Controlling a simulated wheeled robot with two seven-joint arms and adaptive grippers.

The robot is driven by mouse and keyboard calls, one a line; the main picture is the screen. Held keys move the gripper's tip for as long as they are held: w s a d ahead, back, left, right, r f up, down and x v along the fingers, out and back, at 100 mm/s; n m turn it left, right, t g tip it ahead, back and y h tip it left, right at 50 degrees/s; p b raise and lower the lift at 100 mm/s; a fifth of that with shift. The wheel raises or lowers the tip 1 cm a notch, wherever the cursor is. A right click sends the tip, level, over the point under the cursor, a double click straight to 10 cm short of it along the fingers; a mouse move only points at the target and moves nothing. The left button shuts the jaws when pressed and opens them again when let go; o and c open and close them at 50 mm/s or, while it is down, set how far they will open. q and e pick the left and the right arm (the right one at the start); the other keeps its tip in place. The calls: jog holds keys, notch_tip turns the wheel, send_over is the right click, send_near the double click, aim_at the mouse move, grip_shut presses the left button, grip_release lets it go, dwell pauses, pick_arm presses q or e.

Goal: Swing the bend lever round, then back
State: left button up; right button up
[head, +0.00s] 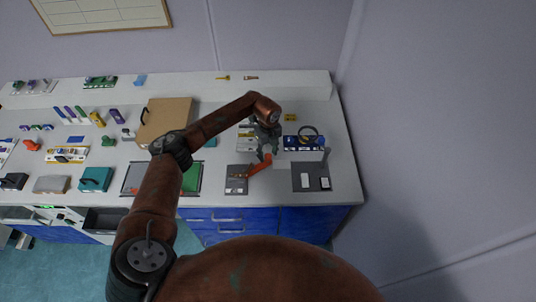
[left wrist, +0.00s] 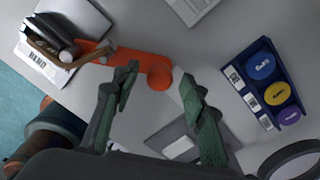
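The orange bend lever (head: 259,166) slants up and right from the grey bend fixture (head: 236,187) near the bench's front. In the left wrist view the lever (left wrist: 140,63) ends in a rounded orange knob, and the fixture (left wrist: 42,54) carries a "BEND" label. My left gripper (head: 267,150) hangs over the lever's free end. In the left wrist view my left gripper (left wrist: 158,76) is open, its fingertips either side of the knob in the picture. I cannot tell whether they touch it. My right gripper is not in view.
A dark blue rack (left wrist: 262,85) with blue, yellow and purple round labelled pieces stands right of the gripper. A grey mat (head: 308,184) with white blocks lies to the right.

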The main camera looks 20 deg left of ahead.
pick_arm(q)
notch_tip(320, 180, up, 11)
dwell(0.4)
jog(key=shift+r, duration=0.1)
dwell(0.8)
